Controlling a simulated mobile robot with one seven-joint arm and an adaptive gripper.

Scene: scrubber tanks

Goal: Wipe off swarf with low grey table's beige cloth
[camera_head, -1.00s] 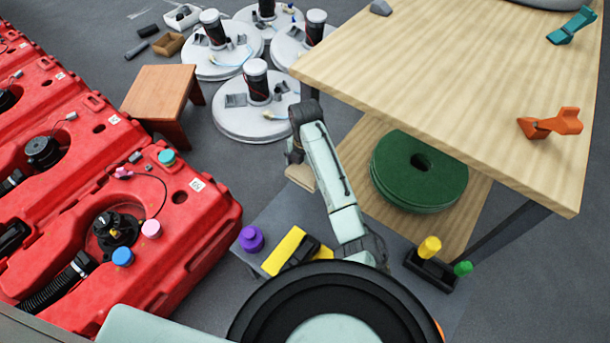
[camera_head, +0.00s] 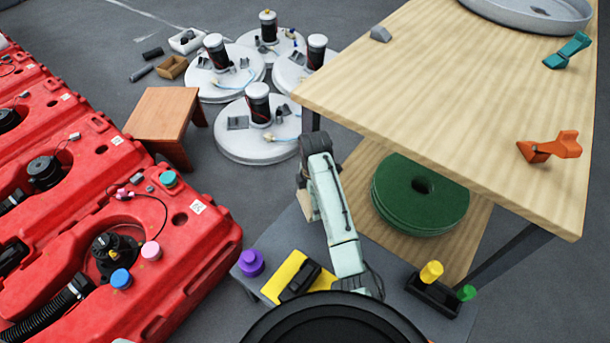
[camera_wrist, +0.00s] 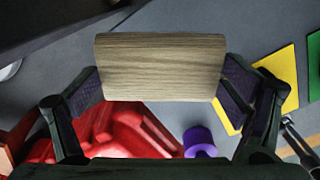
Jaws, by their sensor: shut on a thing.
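My gripper (camera_wrist: 162,88) is shut on a beige, wood-grained flat block (camera_wrist: 160,66), with one finger at each end. I cannot tell whether this block is the cloth; no other beige cloth is clear. I cannot make out any swarf.
Red tanks (camera_head: 160,240) line the left. A tall wooden table (camera_head: 450,80) with a green disc stack (camera_head: 415,195) on its lower shelf stands right. White round units (camera_head: 235,145) and a brown stool (camera_head: 165,110) are behind. A black holder (camera_head: 440,297) stands on the low table's right.

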